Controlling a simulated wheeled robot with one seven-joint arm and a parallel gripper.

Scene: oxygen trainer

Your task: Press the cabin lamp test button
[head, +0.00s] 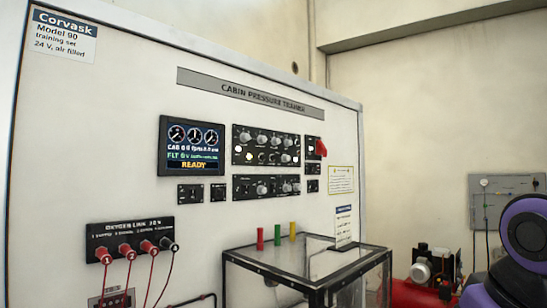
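The white trainer panel (120,110) stands upright, with a grey title plate reading "CABIN PRESSURE TRAINER" (248,92). A lit display (192,146) shows "READY". To its right are an upper control panel with knobs and lit round spots (265,146) and a lower knob panel (266,187). Small black switch plates sit below the display (190,194) and at the right (313,186). Their labels are too small to read, so I cannot tell which control is the cabin lamp test button. My gripper is not in view; only a purple and black part of my arm shows at the right edge.
A red guarded switch (320,148) juts out at the upper right. A clear box with a dark frame (307,272) stands before the panel's lower right. Cables hang from red plugs on the oxygen link block (133,226). A red compressor (420,290) stands behind.

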